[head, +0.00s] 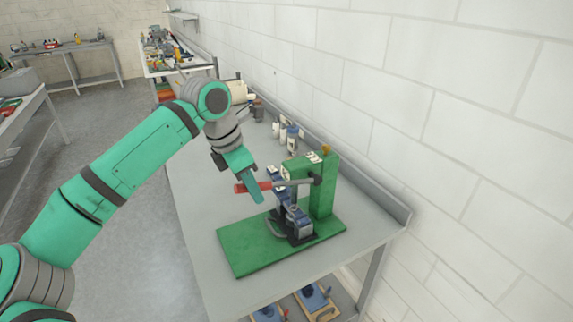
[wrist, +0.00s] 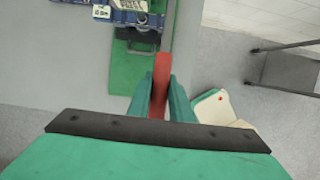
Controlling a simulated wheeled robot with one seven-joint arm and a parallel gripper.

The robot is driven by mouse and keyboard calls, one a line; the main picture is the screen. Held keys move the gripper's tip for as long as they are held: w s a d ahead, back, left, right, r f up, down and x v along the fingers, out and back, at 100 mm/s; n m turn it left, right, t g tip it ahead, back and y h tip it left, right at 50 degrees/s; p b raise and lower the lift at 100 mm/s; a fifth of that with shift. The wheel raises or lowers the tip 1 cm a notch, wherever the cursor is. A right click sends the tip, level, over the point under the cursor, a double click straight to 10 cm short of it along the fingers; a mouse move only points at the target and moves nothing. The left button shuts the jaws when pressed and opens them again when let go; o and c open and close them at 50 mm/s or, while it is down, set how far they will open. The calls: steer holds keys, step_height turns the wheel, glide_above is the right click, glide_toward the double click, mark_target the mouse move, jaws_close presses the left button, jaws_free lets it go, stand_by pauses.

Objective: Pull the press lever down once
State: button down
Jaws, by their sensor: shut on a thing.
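The press (head: 325,192) is green and stands on a green base plate (head: 243,257) on the grey bench. Its lever has a grey rod (head: 292,183) and a red handle (head: 242,188), and it sticks out to the left, about level. My gripper (head: 256,190) is at the red handle. In the wrist view my gripper (wrist: 161,100) has its two green fingers on either side of the red handle (wrist: 161,72), shut on it. A blue and dark fixture (head: 290,220) sits under the lever on the plate. In the wrist view the fingers partly hide the handle.
The bench (head: 207,190) runs along a white block wall (head: 440,110). White and blue items (head: 287,133) stand behind the press. A lower shelf holds blue parts (head: 312,297). The bench surface left of the press is clear.

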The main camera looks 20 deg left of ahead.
steer(key=shift+f, duration=0.1)
steer(key=shift+s+a+f, duration=0.1)
steer(key=shift+f, duration=0.55)
steer(key=shift+s+a+f, duration=0.1)
steer(key=shift+f, duration=0.6)
steer(key=shift+f, duration=1.25)
steer(key=shift+s, duration=0.1)
